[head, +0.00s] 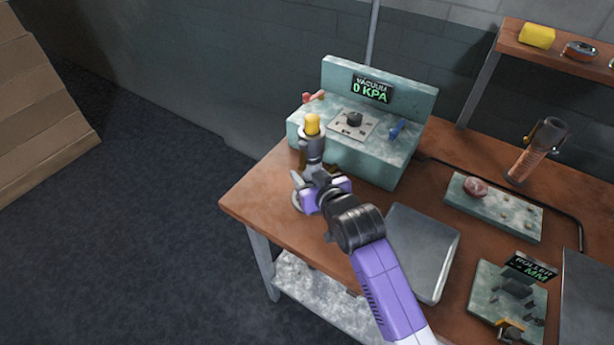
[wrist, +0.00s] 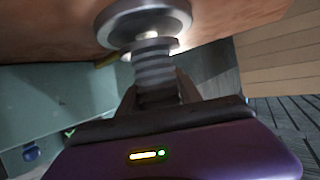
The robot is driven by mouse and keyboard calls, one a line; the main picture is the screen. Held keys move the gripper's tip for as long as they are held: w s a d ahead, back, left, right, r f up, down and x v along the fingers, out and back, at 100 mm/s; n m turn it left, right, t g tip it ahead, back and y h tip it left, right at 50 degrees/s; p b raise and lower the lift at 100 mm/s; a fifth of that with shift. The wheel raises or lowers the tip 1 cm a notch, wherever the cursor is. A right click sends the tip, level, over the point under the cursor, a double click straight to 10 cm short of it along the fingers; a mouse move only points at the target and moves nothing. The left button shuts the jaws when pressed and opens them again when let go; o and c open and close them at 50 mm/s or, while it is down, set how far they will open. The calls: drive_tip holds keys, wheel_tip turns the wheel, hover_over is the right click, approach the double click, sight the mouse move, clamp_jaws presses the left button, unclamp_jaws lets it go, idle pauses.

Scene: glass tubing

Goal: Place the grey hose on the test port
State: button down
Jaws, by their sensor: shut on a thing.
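My gripper (head: 322,188) is over the left part of the workbench, in front of the vacuum unit. It is shut on a grey ribbed piece (wrist: 154,65), which looks like the grey hose. In the wrist view this piece meets round metal discs (wrist: 150,22) close to the wooden top; whether they touch the wood I cannot tell. A yellow-topped grey cylinder (head: 312,125) shows just beyond my gripper in the head view. The teal vacuum unit (head: 345,160) reads 0 KPA. A black round fitting (head: 354,118) sits on its pale plate; I cannot tell whether this is the test port.
The unit carries a red fitting (head: 314,97) and a blue one (head: 397,130). A grey tray (head: 430,240) lies right of my arm. A teal plate with a pinkish lump (head: 475,188) and a roller fixture (head: 510,290) stand further right. The bench's left edge is close to my gripper.

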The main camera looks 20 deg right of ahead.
drive_tip(key=shift+f, duration=0.45)
drive_tip(key=shift+f, duration=0.2)
drive_tip(key=c, duration=0.8)
unclamp_jaws()
drive_tip(key=shift+r, duration=0.2)
drive_tip(key=shift+s, duration=0.3)
drive_tip(key=b+v, duration=0.1)
drive_tip(key=v, duration=1)
drive_tip(key=shift+s+d+r, duration=0.1)
drive_tip(key=shift+s+r, duration=0.05)
drive_tip(key=shift+r, duration=0.05)
